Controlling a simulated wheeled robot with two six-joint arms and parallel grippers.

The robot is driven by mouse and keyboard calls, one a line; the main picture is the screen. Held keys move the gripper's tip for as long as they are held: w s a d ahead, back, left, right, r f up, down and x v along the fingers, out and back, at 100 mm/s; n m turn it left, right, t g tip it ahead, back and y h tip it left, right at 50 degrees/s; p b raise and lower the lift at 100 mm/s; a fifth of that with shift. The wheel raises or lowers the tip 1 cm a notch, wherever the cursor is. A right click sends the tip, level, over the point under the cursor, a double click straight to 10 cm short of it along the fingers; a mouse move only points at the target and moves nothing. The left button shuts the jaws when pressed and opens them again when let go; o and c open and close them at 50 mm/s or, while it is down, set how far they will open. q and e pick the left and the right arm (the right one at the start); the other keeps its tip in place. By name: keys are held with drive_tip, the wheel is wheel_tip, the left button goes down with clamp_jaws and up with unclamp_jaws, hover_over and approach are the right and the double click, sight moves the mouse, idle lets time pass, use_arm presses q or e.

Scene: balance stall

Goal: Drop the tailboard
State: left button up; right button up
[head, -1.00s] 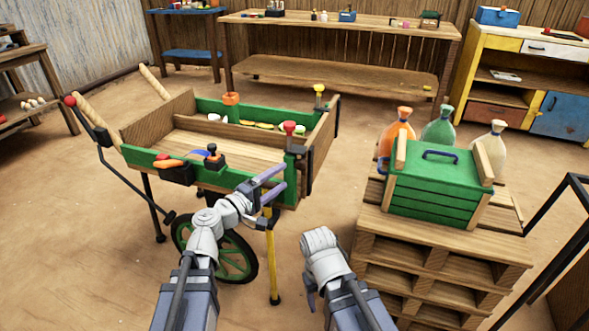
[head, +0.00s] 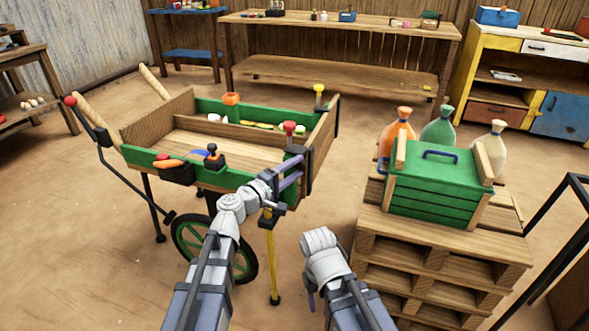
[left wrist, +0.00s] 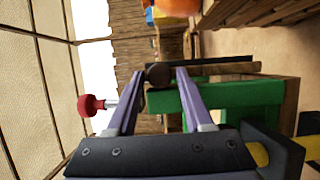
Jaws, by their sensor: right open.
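The wooden tailboard (head: 322,132) stands upright at the right end of the green-sided cart (head: 262,173). A red knob (head: 289,127) stands at its near corner and a yellow knob (head: 319,88) at its far corner. The red knob also shows in the left wrist view (left wrist: 90,105), to the left of the fingers. My left gripper (head: 298,171) is open at the cart's near right corner, just below the red knob. A dark round part (left wrist: 158,75) shows between its fingertips; I cannot tell if they touch it. My right gripper (head: 311,300) is low in front, open and apart from the cart.
A yellow prop leg (head: 272,262) stands under the cart's near right corner. Wooden pallets (head: 440,262) to the right carry a green crate (head: 432,190) and several tied sacks. Bare ground lies between the cart and the pallets.

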use_arm(q)
clamp_jaws()
idle(1.1)
